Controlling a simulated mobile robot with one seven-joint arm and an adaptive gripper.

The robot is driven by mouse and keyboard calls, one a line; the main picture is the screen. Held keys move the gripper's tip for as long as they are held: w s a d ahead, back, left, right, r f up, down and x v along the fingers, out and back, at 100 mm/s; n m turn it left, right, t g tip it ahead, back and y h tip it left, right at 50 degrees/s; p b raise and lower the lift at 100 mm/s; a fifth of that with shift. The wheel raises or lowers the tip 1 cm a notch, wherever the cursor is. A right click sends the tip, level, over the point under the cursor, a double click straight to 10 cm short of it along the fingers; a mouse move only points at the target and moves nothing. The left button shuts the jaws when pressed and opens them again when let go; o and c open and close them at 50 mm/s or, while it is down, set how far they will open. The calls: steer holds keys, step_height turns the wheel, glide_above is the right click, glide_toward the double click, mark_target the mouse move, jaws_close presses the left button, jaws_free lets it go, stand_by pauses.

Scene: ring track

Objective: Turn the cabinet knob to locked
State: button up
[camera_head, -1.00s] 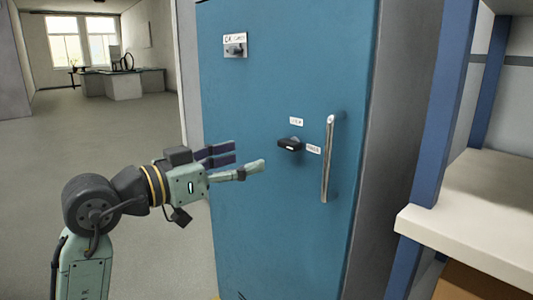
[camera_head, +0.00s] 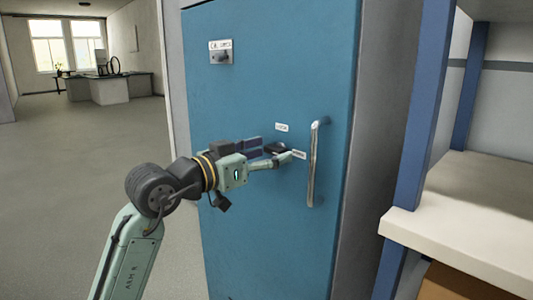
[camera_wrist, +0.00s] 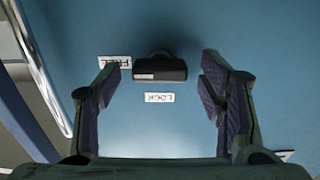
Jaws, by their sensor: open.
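The blue cabinet (camera_head: 245,220) has a black bar-shaped knob (camera_head: 276,148) left of its long handle. My gripper (camera_head: 275,151) is at the knob, with its fingers near it. In the wrist view, the knob (camera_wrist: 160,68) lies between the open fingers of my gripper (camera_wrist: 161,76), with gaps on both sides. Its bar lies across the picture, and a pale mark shows toward its left end. An upside-down FREE label (camera_wrist: 115,62) is beside that left end. An upside-down LOCK label (camera_wrist: 159,98) is below the knob in that view.
A metal bar handle (camera_head: 314,165) stands upright just right of the knob. A shelf unit (camera_head: 460,210) stands at the right. Open floor (camera_head: 60,190) lies at the left.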

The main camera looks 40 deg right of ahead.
steer(key=shift+c, duration=0.4)
steer(key=c, duration=1.1)
steer(key=shift+r+n+p, duration=0.1)
steer(key=shift+n+p, duration=0.2)
steer(key=shift+p, duration=0.1)
steer(key=n+p, duration=0.1)
steer(key=p, duration=0.1)
steer(key=n+p, duration=0.2)
steer(key=shift+r+n, duration=0.2)
steer(key=shift+n, duration=0.1)
steer(key=n+p, duration=0.5)
steer(key=p, duration=0.1)
steer(key=shift+p, duration=0.4)
steer(key=n+p, duration=0.5)
steer(key=p, duration=0.2)
steer(key=shift+n, duration=0.4)
steer(key=n+p, duration=0.3)
steer(key=p, duration=0.1)
steer(key=shift+f, duration=0.15)
steer(key=shift+f+p, duration=0.1)
steer(key=shift+p, duration=0.3)
